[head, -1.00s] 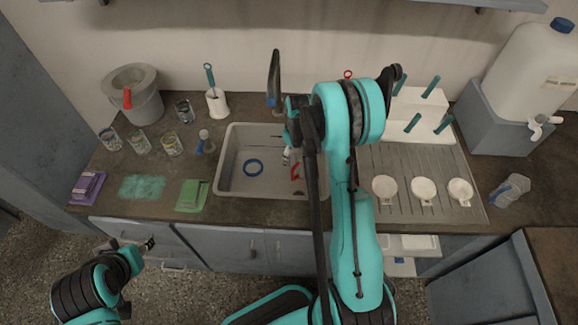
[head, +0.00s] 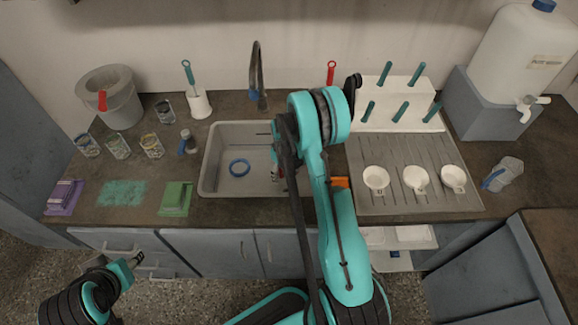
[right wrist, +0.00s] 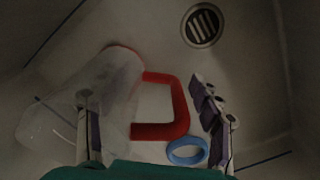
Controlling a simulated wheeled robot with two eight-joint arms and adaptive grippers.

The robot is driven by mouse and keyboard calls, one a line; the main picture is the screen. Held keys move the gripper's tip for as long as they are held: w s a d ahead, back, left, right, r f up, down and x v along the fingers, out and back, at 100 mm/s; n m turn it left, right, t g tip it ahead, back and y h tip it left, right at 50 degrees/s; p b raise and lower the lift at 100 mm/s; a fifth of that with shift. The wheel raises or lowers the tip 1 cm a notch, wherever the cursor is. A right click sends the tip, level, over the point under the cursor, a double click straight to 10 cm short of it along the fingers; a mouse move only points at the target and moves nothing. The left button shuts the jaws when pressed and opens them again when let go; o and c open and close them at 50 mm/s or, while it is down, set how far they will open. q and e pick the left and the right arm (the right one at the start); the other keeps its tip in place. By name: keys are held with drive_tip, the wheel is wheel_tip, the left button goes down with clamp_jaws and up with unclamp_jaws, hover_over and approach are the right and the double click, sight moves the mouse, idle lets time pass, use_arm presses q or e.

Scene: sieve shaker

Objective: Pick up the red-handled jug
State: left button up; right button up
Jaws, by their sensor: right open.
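The red-handled jug lies on its side in the sink (head: 211,180). In the right wrist view, its clear body (right wrist: 95,90) is at the left and its red handle (right wrist: 180,105) faces right. In the head view my right arm mostly hides the jug. My right gripper (right wrist: 155,118) is open above the jug, with the handle showing between its fingers and the left finger over the clear body. Contact cannot be told. My left gripper (head: 140,260) is low at the left, in front of the cabinets, away from the jug; its jaws are too small to judge.
A blue ring (head: 239,168) lies in the sink. The sink walls and faucet (head: 257,75) are close to my right arm. White cups (head: 376,179) stand on the drainboard at right. Glasses (head: 118,146) and a bucket (head: 113,100) stand at left.

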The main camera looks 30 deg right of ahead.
clamp_jaws()
drive_tip(key=shift+r, duration=0.2)
